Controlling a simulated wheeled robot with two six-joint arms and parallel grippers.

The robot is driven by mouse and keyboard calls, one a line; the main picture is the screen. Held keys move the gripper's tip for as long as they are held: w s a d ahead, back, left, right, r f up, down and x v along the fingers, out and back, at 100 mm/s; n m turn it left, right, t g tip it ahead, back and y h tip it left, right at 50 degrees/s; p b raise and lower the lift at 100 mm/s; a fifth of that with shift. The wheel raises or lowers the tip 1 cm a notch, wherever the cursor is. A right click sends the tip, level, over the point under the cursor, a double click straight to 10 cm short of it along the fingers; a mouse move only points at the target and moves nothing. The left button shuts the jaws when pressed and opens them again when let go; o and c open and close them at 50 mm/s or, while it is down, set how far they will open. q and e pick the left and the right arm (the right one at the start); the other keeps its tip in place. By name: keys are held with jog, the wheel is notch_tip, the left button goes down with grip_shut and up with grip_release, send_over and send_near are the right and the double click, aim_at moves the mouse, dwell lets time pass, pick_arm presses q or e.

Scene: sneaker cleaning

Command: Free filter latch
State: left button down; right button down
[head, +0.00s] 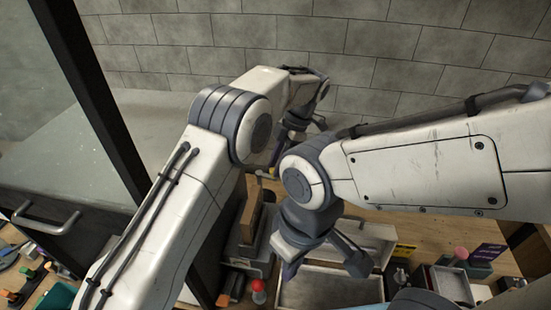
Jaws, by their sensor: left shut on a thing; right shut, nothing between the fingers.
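My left gripper (276,158) is in the upper middle, behind my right wrist, with its fingers pointing down. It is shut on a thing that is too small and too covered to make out. My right gripper (358,264) is nearer, over the light open tray (325,290) on the wooden bench. It is shut with nothing between its fingers. I cannot pick out the filter or its latch; my arms cover much of the middle.
A glass-sided cabinet with a metal handle (45,222) stands at left. A brown block (251,212) stands beside the tray. A red-topped item (259,290) is in front, and small boxes and a pink-topped item (461,254) are at right. A block wall closes the back.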

pick_arm(q)
jog(key=shift+w+n+g+p, duration=0.4)
jog(key=shift+w+n+p, duration=0.1)
jog(key=shift+n+p, duration=0.6)
pick_arm(e)
jog(key=shift+r, duration=1.35)
pick_arm(q)
jog(key=c, duration=0.7)
grip_release()
jog(key=shift+d, duration=0.1)
jog(key=shift+r, duration=0.1)
pick_arm(e)
jog(key=shift+r, duration=0.1)
